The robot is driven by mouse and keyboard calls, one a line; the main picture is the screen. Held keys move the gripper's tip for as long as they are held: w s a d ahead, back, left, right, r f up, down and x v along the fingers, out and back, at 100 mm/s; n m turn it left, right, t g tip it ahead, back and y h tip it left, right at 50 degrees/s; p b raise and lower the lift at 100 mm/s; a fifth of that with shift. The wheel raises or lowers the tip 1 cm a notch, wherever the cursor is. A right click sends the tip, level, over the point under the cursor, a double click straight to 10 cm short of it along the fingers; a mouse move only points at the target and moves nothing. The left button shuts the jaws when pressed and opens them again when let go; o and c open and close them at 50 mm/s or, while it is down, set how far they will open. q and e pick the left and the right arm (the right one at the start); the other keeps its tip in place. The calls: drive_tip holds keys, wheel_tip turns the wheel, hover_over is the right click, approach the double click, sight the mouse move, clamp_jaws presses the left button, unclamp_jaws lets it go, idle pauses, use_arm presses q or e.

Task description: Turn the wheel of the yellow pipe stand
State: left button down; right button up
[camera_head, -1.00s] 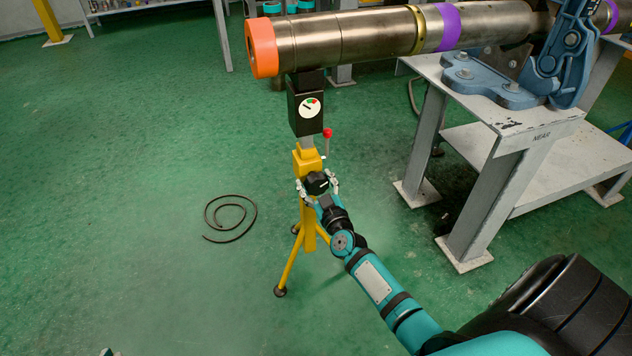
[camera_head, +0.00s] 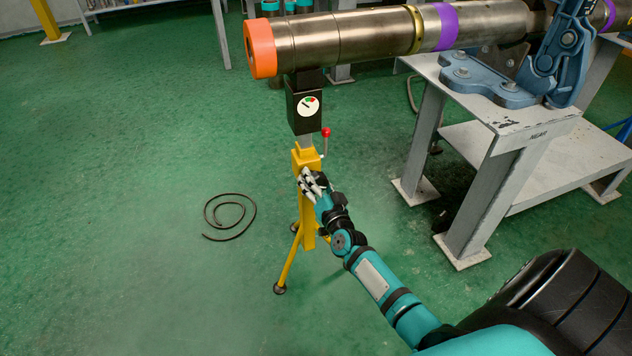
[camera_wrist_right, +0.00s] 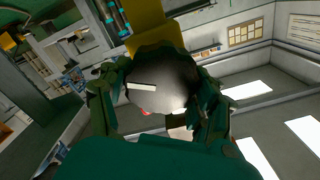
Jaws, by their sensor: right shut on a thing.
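The yellow pipe stand (camera_head: 309,233) stands upright on tripod legs under the orange-capped end of a large metal pipe (camera_head: 370,35). A black gauge box (camera_head: 304,108) with a round dial is between stand and pipe. My right gripper (camera_head: 311,182) is at the stand's upper part, shut on the wheel, which it mostly hides in the head view. In the right wrist view the dark round wheel (camera_wrist_right: 160,82) with a white mark lies between the fingers, in front of the yellow stand (camera_wrist_right: 150,38). My left gripper is not in view.
A red-knobbed lever (camera_head: 326,134) rises beside the stand, just above my gripper. A grey table (camera_head: 560,150) with a blue vise (camera_head: 555,55) stands to the right. A dark coil (camera_head: 230,215) lies on the green floor at left, with free floor around it.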

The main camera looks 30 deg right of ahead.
drive_tip(key=shift+f+m, duration=0.1)
drive_tip(key=shift+m, duration=0.8)
drive_tip(key=m+b, duration=0.1)
drive_tip(key=m, duration=0.2)
drive_tip(key=shift+m, duration=0.3)
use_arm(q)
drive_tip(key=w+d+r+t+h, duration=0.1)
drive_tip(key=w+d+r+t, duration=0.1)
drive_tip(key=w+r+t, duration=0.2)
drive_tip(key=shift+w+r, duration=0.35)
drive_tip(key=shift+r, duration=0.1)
use_arm(e)
drive_tip(key=shift+d+m, duration=0.1)
drive_tip(key=shift+m, duration=1.5)
drive_tip(key=shift+f, duration=0.1)
drive_tip(key=o, duration=1.2)
drive_tip(key=shift+s, duration=0.15)
drive_tip(key=v, duration=1.1)
drive_tip(key=shift+s, duration=0.4)
